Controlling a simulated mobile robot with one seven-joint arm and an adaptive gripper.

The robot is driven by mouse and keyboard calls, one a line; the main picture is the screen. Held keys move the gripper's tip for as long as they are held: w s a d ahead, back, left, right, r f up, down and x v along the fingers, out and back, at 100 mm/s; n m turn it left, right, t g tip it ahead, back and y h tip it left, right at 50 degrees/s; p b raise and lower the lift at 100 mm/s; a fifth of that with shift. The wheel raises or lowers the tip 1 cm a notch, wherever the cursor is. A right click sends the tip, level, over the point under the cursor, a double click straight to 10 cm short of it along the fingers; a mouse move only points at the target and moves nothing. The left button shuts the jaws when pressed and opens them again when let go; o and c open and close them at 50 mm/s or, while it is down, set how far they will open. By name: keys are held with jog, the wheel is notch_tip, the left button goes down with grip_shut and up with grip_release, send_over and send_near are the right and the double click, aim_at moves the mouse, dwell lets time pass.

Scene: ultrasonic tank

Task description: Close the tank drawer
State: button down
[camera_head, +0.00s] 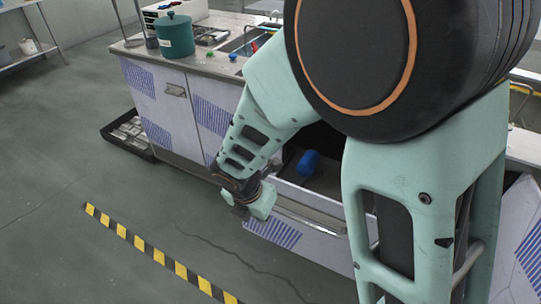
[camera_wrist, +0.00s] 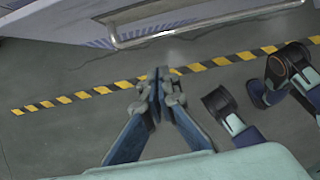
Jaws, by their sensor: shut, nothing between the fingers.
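The tank drawer (camera_head: 273,233) stands pulled out from the counter, with a white front, a blue striped patch and a long metal bar handle (camera_head: 310,219). Its inside is partly visible behind my arm, and its right part is hidden by my arm. My gripper (camera_head: 238,211) is in front of the drawer's left end, pointing down and outward. In the wrist view my gripper (camera_wrist: 158,78) is shut and empty over the floor. The handle (camera_wrist: 190,27) crosses the top of that view, apart from the fingertips.
A blue object (camera_head: 308,163) lies in the drawer. The counter (camera_head: 218,66) bears a green pot (camera_head: 175,36) and a sink. A black floor tray (camera_head: 128,137) sits by the cabinet's left end. Yellow-black tape (camera_head: 160,257) crosses the otherwise clear floor in front.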

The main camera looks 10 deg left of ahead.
jog(key=w, duration=0.1)
jog(key=w+d, duration=0.1)
jog(key=w, duration=0.1)
jog(key=shift+f, duration=0.15)
